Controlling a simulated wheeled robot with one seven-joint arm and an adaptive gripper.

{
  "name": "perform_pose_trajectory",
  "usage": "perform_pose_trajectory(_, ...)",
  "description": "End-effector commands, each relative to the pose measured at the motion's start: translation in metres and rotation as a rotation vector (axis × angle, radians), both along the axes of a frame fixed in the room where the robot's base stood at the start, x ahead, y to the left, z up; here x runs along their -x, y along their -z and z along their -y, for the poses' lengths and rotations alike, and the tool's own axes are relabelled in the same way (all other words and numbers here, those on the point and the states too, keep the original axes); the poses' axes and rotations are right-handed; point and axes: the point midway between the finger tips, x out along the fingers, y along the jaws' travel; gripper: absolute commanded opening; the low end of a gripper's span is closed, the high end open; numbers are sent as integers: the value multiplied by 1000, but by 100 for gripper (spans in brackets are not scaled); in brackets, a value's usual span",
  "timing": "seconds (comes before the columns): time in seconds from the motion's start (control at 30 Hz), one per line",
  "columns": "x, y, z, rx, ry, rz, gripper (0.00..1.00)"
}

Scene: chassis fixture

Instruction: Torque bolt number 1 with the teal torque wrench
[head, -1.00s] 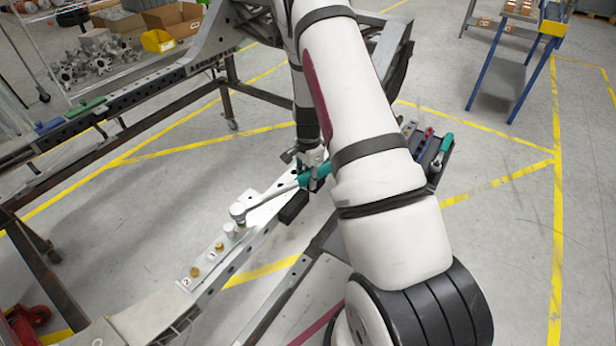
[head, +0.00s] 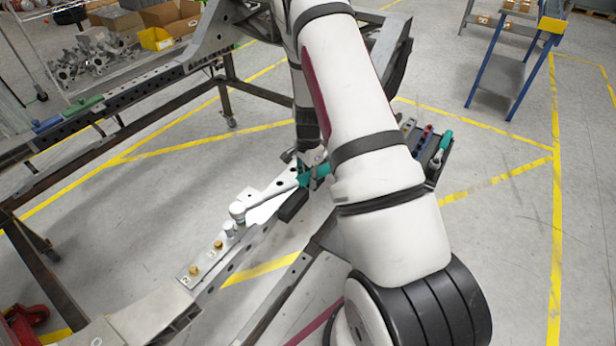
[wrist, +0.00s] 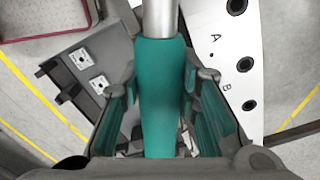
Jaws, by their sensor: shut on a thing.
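The teal torque wrench (head: 270,196) has a silver shaft and a round head. In the head view it lies along the chassis rail (head: 208,268), with its head at a light fastener position near the rail's bolt row. The contact there is too small to tell. Its teal handle also fills the middle of the wrist view (wrist: 160,95). My gripper (wrist: 160,108) is shut on this handle, one finger on each side. My arm partly hides the gripper in the head view. Two brass bolts (head: 193,270) (head: 218,245) sit by labels 2 and 3. Bolt 1's label is not readable.
A dark tool tray (head: 432,158) to the right of my arm holds another teal-handled tool (head: 446,140). A black block (head: 293,205) sits beside the rail. A blue step ladder (head: 505,75) stands at the back right.

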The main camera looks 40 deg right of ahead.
Motion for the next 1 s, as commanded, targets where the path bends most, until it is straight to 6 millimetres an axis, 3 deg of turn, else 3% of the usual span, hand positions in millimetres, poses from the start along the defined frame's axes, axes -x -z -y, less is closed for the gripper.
perform_pose_trajectory(1.0,15,0,-3,-1,68,1,0)
